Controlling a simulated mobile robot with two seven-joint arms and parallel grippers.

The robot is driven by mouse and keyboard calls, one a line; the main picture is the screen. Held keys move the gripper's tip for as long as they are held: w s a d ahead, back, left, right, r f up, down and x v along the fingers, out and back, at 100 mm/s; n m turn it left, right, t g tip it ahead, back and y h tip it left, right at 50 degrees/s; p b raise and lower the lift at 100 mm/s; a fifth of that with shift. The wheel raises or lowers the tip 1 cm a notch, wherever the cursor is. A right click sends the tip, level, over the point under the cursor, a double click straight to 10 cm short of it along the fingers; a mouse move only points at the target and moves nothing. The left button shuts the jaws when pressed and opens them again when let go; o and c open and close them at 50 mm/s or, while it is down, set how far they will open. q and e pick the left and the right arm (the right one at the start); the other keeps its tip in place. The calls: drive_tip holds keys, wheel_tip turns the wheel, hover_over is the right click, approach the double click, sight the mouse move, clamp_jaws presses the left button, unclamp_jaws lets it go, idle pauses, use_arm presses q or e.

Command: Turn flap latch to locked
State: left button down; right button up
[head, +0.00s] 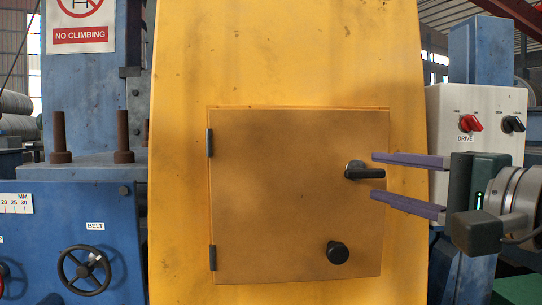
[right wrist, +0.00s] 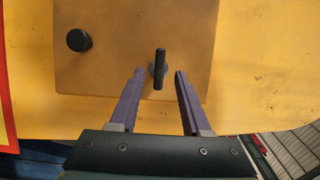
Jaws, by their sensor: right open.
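The flap (head: 285,200) is a closed brown-orange panel on the yellow housing, hinged on its left side. Its latch (head: 364,171) is a black lever near the right edge, with its handle lying horizontally and pointing right in the head view. In the right wrist view the latch (right wrist: 159,68) shows between and just beyond my fingertips. My right gripper (head: 373,175) is open, with one purple finger above the handle's height and one below. It also shows in the right wrist view (right wrist: 160,72). I see no contact with the latch. My left gripper is not in view.
A round black knob (head: 337,252) sits low on the flap. A white control box (head: 478,125) with a red and a black switch stands behind my right gripper. A blue machine with a black handwheel (head: 84,269) stands at the left.

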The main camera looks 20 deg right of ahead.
sight(367, 174)
drive_tip(key=w+p, duration=0.1)
drive_tip(key=w, duration=0.2)
drive_tip(key=shift+w+a+r, duration=0.1)
drive_tip(key=shift+w+a, duration=0.05)
drive_tip(key=shift+w, duration=0.15)
drive_tip(key=shift+w+p, duration=0.3)
drive_tip(key=shift+w, duration=0.15)
drive_tip(key=shift+a, duration=0.1)
drive_tip(key=c, duration=0.3)
clamp_jaws()
